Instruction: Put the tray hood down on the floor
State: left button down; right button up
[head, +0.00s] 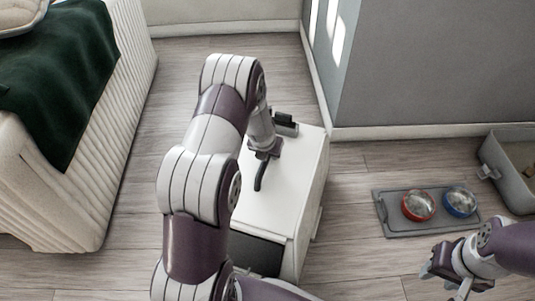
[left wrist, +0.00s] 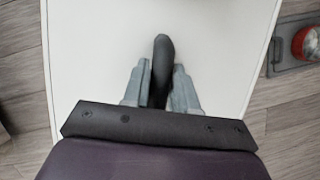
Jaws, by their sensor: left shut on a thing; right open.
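A white box-shaped body (head: 283,200) with a dark front opening stands below my left arm; I cannot tell for sure that it is the tray hood. My left gripper (head: 264,158) is over its top, shut on a black curved handle-like bar (head: 260,178). In the left wrist view the bar (left wrist: 162,55) stands between the two grey fingers (left wrist: 160,88), above the white top (left wrist: 220,50). Whether the bar is fixed to the white top is unclear.
A grey tray (head: 408,229) with a red-rimmed jar (head: 418,205) and a blue-rimmed jar (head: 460,202) lies on the wooden floor. A grey bin (head: 515,175) stands at the right. A bed-like couch (head: 70,190) stands at the left.

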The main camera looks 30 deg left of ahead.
pick_arm(q)
jog(key=shift+f, duration=0.1)
jog(key=c, duration=0.9)
grip_release()
jog(key=shift+r, duration=0.3)
jog(key=p+v, duration=0.6)
jog(key=v, duration=0.5)
jog(key=shift+r, duration=0.1)
jog(key=s+d+r+m+g+h, duration=0.1)
jog(key=s+d+r+m, duration=0.35)
jog(key=m, duration=0.65)
jog(key=s+d+r+m+g+h, duration=0.1)
jog(key=s+d+r+m, duration=0.4)
jog(key=m, duration=0.6)
jog(key=s+m, duration=0.3)
jog(key=m, duration=0.2)
jog(key=s+d+r+m, duration=0.1)
jog(key=s+m, duration=0.1)
jog(key=m, duration=0.3)
jog(key=s+d+m+g+y, duration=0.1)
jog(key=s+m, duration=0.2)
jog(key=m, duration=0.3)
jog(key=shift+s+d+r, duration=0.1)
jog(key=shift+s+r, duration=0.1)
jog(key=shift+s, duration=0.15)
